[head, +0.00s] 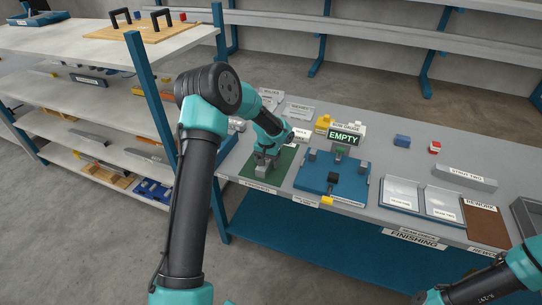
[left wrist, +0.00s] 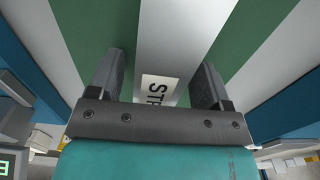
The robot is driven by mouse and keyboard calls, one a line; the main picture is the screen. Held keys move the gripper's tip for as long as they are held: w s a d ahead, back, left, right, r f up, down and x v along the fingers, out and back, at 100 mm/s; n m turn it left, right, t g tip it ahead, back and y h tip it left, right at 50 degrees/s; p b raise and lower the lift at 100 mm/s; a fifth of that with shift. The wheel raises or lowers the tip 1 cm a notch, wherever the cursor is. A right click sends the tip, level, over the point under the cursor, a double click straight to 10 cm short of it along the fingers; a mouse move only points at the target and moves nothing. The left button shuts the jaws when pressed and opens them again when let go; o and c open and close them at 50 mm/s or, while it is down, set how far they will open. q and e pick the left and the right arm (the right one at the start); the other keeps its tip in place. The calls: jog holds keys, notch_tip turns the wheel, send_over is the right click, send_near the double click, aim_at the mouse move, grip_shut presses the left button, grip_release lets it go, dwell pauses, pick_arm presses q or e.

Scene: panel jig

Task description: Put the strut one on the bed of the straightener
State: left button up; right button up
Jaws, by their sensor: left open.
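My left gripper (head: 264,163) is over the green mat (head: 284,166) at the left end of the table. It also shows in the left wrist view (left wrist: 159,85), its two fingers apart, with a grey strut (left wrist: 175,35) between them. In the head view the arm mostly hides this strut. A blue plate fixture (head: 318,184) with grey blocks and a black part stands right of the mat; it looks like the straightener. Its bed appears bare.
A display reading "EMPTY" (head: 343,137) stands behind the blue fixture. A strut labelled "STRUT TWO" (head: 466,178) lies at the back right. Two pale trays (head: 402,190) and a brown rework mat (head: 484,224) are along the front right. My right arm enters at the lower right.

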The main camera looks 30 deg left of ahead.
dwell(0.3)
pick_arm(q)
jog(key=c, duration=1.3)
jog(key=shift+o, duration=0.2)
jog(key=shift+r, duration=0.1)
jog(key=shift+r, duration=0.4)
notch_tip(320, 180, up, 3)
jog(key=shift+f, duration=0.1)
jog(key=s+d+r, duration=0.1)
jog(key=s+d, duration=0.7)
jog(key=s, duration=0.5)
jog(key=shift+s+d+r, duration=0.15)
jog(key=shift+s+d, duration=0.15)
jog(key=shift+w, duration=0.1)
